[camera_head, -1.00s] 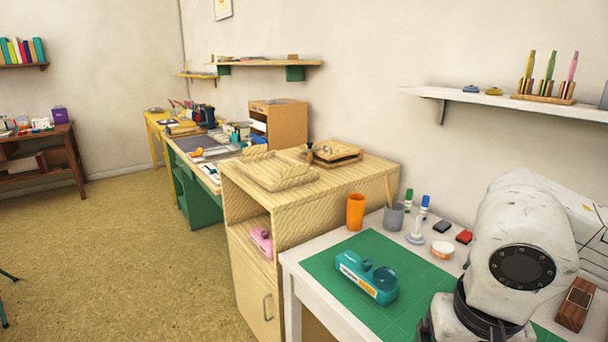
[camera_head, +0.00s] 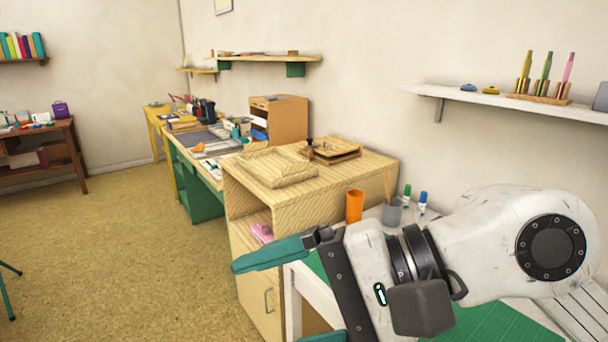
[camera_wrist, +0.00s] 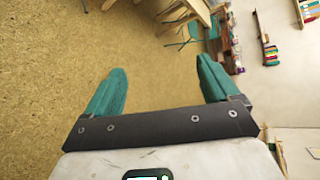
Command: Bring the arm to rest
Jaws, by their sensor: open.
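My gripper (camera_head: 285,295) is raised in front of the white table in the head view, with its teal fingers pointing left. In the wrist view both fingers of my gripper (camera_wrist: 160,88) are spread wide apart with nothing between them. Beyond them lies bare floor, seen at a tilt. My arm covers much of the table, hiding the tape dispenser and most small items there.
The wooden cabinet (camera_head: 345,182) stands just behind my gripper. An orange cup (camera_head: 355,206) and a grey pen cup (camera_head: 392,212) stand on the table beside a green mat (camera_head: 490,322). A wall shelf (camera_head: 440,96) hangs above. The floor (camera_head: 130,260) at left is clear.

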